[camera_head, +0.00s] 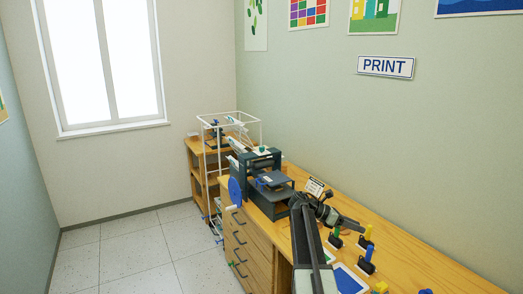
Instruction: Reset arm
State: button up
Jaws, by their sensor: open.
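My arm rises from the bottom of the view, over the wooden workbench, and bends at its top. My gripper (328,208) is the small dark end beside that bend, above the bench top. It is open, and I see nothing held in it. Its fingers are small and dark, so their exact spread is hard to make out.
The wooden bench (420,260) runs along the right wall. A dark press-like machine (262,183) stands on it, left of my arm. Several small coloured-handled tools in dark holders (366,266) stand to the right. A white-framed rack (232,119) stands behind. Floor (130,250) at left is clear.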

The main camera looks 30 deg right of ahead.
jog(key=w+a+f+t+y, duration=0.1)
jog(key=w+a+f+t, duration=0.15)
jog(key=a, duration=0.85)
jog(key=w+a+f+t+y, duration=0.15)
jog(key=w+a+f, duration=0.25)
jog(key=a, duration=0.7)
jog(key=s+a+f+m+t+y, duration=0.1)
jog(key=a+m, duration=0.4)
jog(key=a, duration=0.6)
jog(key=s+a+f+m+t+y, duration=0.1)
jog(key=s+a+f+m+y, duration=0.2)
jog(key=a, duration=0.8)
jog(key=s+a+f+m+t+y, duration=0.1)
jog(key=s+a+f+m+y, duration=0.2)
jog(key=a+m, duration=0.3)
jog(key=a+f+y, duration=0.1)
jog(key=a, duration=0.4)
jog(key=shift+a+m+y, duration=0.3)
jog(key=shift+a+y, duration=0.05)
jog(key=shift+a, duration=0.05)
jog(key=shift+f, duration=0.1)
jog(key=shift+c, duration=0.5)
jog(key=shift+d, duration=0.1)
